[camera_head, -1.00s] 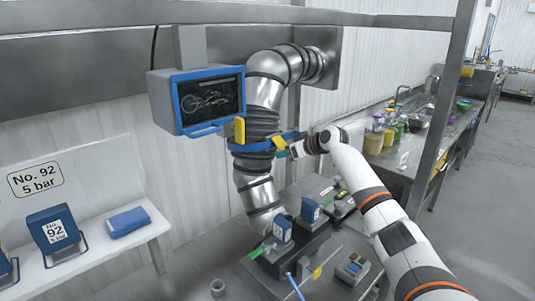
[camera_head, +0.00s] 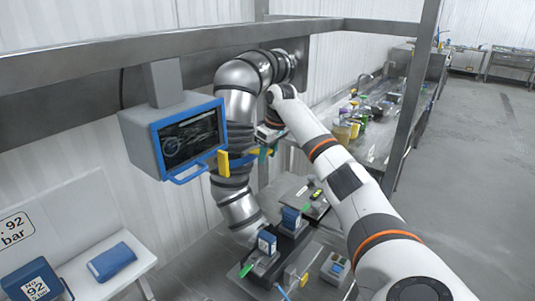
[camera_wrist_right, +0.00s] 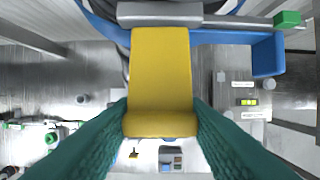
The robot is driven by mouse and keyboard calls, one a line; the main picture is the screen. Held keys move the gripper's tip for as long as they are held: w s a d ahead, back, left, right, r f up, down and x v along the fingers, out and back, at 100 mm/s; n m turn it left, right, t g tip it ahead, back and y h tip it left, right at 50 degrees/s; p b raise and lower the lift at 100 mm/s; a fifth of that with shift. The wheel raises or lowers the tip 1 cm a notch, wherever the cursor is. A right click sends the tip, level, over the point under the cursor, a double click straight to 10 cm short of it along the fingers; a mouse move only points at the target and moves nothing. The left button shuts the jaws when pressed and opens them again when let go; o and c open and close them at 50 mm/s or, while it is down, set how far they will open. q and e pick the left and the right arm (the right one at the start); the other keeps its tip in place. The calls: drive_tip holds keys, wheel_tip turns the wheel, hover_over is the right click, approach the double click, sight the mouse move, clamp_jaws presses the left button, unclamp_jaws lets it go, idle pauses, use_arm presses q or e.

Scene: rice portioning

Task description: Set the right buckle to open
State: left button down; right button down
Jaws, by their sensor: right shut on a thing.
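The right buckle is a yellow lever (camera_wrist_right: 160,70) filling the middle of the right wrist view, with a grey metal part across its top on a blue band (camera_wrist_right: 220,36). The teal fingers of my right gripper (camera_wrist_right: 160,122) are shut on its near end, one on each side. In the head view my right gripper (camera_head: 264,143) is at the right side of the blue clamp ring (camera_head: 241,160) around the silver pipe (camera_head: 235,112). The right buckle is mostly hidden there. A second yellow buckle (camera_head: 223,163) stands upright at the ring's left. My left gripper is not in view.
A blue-framed screen (camera_head: 190,137) hangs left of the pipe. Below are blue boxes (camera_head: 267,243) on a dark base and a small device (camera_head: 336,268). A white shelf (camera_head: 85,280) is at lower left. A counter with jars (camera_head: 345,130) stands behind my right arm.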

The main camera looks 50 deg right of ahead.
drive_tip(key=shift+r+g, duration=0.1)
drive_tip(key=shift+g, duration=0.3)
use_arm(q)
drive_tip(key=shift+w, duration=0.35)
use_arm(e)
drive_tip(key=c, duration=0.8)
unclamp_jaws()
drive_tip(key=shift+w, duration=0.1)
drive_tip(key=shift+c, duration=0.2)
drive_tip(key=shift+r, duration=0.5)
use_arm(q)
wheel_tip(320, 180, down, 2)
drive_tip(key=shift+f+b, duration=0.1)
drive_tip(key=shift+b, duration=1)
use_arm(e)
wheel_tip(320, 180, up, 11)
drive_tip(key=s, duration=0.2)
